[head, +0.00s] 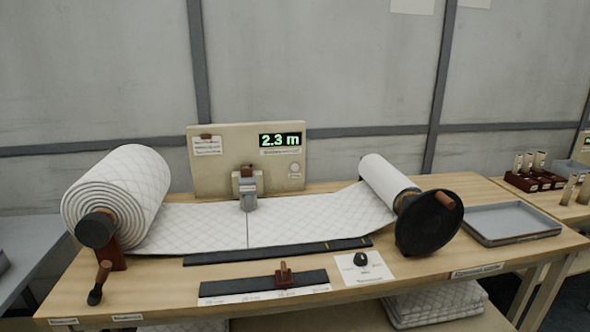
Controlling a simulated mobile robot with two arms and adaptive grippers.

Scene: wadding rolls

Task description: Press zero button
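A beige panel (222,168) stands upright at the back of the workbench. Its green-lit display (280,140) reads 2.3 m. Neither of my grippers is in view.
A large quilted wadding roll (118,200) with a crank stands left; a smaller roll (388,180) with a black handwheel (428,228) stands right. Wadding spans between them before the panel. A grey tray (510,222) lies right. A knob (360,259) and slider (285,273) sit in front.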

